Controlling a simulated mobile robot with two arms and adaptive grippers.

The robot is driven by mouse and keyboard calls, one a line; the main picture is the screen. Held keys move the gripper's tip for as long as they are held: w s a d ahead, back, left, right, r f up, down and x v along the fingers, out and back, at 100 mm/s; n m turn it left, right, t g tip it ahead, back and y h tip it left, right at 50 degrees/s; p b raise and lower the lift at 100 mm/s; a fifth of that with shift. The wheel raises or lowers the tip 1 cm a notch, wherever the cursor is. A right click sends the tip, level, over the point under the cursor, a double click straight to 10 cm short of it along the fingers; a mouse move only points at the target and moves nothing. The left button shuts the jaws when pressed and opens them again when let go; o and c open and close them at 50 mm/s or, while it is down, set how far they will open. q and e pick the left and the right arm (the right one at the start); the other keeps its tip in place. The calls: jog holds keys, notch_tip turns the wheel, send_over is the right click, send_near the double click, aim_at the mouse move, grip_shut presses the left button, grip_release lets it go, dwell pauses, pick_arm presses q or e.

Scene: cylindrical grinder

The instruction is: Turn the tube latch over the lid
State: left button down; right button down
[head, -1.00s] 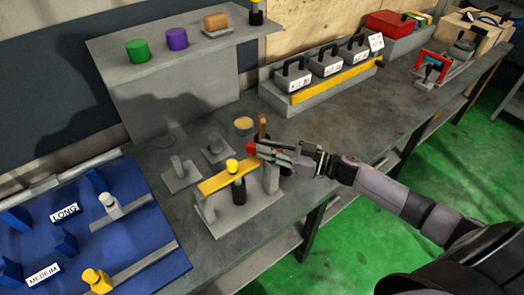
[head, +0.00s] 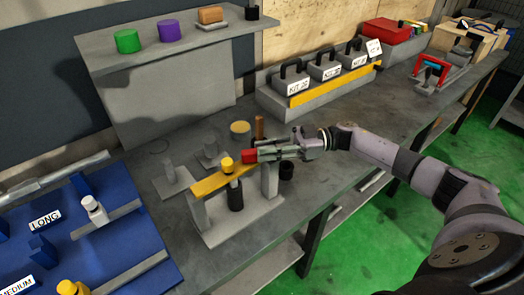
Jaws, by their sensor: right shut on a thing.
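A grey fixture (head: 243,222) stands on the bench with a yellow bar (head: 207,186) across its top. A dark upright tube (head: 235,195) stands at the bar, with a yellow round cap (head: 227,164) above it. My right gripper (head: 257,154) reaches in from the right at the bar's right end, above the fixture's right post (head: 270,181). It is shut on a small red piece (head: 249,156), which I take to be the latch's handle. The fingers partly hide how the red piece joins the fixture. My left gripper is not in view.
A wooden peg (head: 259,127) and a yellow-topped cup (head: 240,128) stand close behind my right gripper. A small black cylinder (head: 286,171) is just right of the fixture. Grey pegs on bases (head: 171,182) stand left. A blue tray (head: 135,252) fills the left front.

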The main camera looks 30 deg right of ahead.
dwell(0.3)
jog(key=c, duration=1.5)
grip_release()
jog(key=v, duration=1.2)
jog(key=shift+s, duration=0.1)
